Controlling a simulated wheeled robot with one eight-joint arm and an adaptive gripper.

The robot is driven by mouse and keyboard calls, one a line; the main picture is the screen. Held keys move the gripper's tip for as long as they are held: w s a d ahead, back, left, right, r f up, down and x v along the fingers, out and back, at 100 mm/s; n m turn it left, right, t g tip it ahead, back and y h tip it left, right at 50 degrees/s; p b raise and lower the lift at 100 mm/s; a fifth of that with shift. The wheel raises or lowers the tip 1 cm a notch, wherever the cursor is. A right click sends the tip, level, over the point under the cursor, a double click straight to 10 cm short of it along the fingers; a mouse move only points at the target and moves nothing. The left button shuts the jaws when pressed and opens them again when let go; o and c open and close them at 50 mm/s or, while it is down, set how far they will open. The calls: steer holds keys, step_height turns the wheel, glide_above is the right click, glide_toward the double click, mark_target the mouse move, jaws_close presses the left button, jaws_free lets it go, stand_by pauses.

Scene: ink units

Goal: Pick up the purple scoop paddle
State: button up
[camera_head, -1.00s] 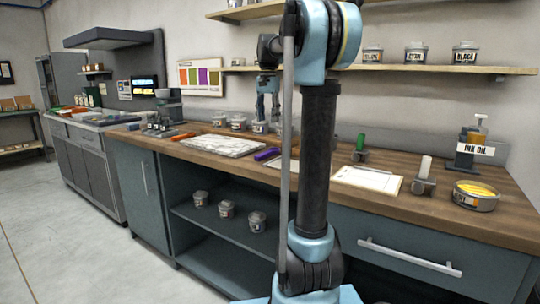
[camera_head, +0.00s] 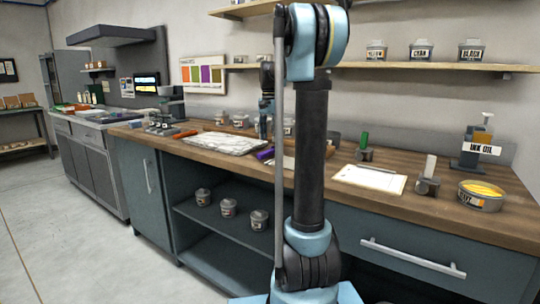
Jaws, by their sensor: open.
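The purple scoop paddle (camera_head: 264,154) lies on the wooden counter, just right of the white slab (camera_head: 215,144). Only its left part shows; my own arm's rod and column hide the rest. My gripper (camera_head: 264,130) points down above the counter near the paddle, slightly behind or over it. It is open, and nothing shows between its fingers. The fingers are small and partly covered by my arm, so the exact gap to the paddle cannot be told.
Several lidded jars (camera_head: 240,121) stand along the back of the counter. An orange tool (camera_head: 185,135) lies left of the slab.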

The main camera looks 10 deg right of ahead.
mark_target(269, 150)
steer(key=shift+s+a+f, duration=0.1)
steer(key=shift+f, duration=3.1)
jaws_close()
